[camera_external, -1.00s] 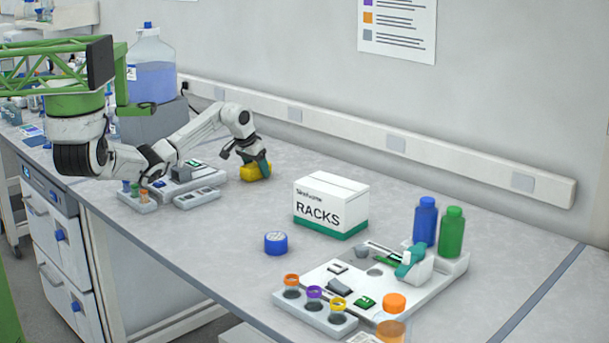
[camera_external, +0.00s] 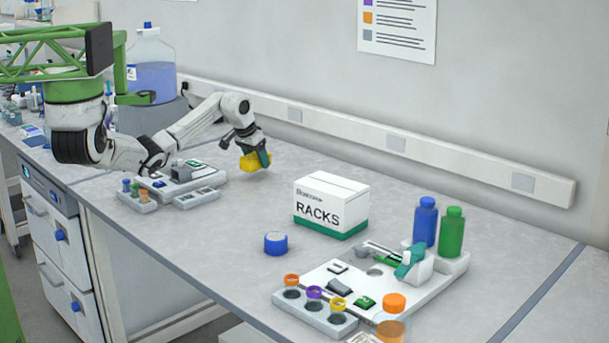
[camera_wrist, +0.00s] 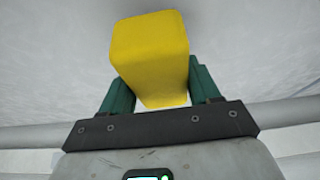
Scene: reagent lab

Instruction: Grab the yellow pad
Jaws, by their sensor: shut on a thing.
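The yellow pad (camera_external: 252,163) is a small block held at the end of my arm, near the back of the bench in the external view. In the wrist view the yellow pad (camera_wrist: 150,58) sits between the two green fingers of my gripper (camera_wrist: 158,90), one on each side. My gripper (camera_external: 262,158) is shut on the pad. The pad appears slightly above the bench top and a little tilted.
A white "RACKS" box (camera_external: 330,205) stands right of the gripper. A blue lid (camera_external: 276,243) lies in front of it. Grey trays with vials (camera_external: 140,200) lie to the left. Blue (camera_external: 425,220) and green (camera_external: 451,231) bottles stand at the right. The bench between gripper and box is clear.

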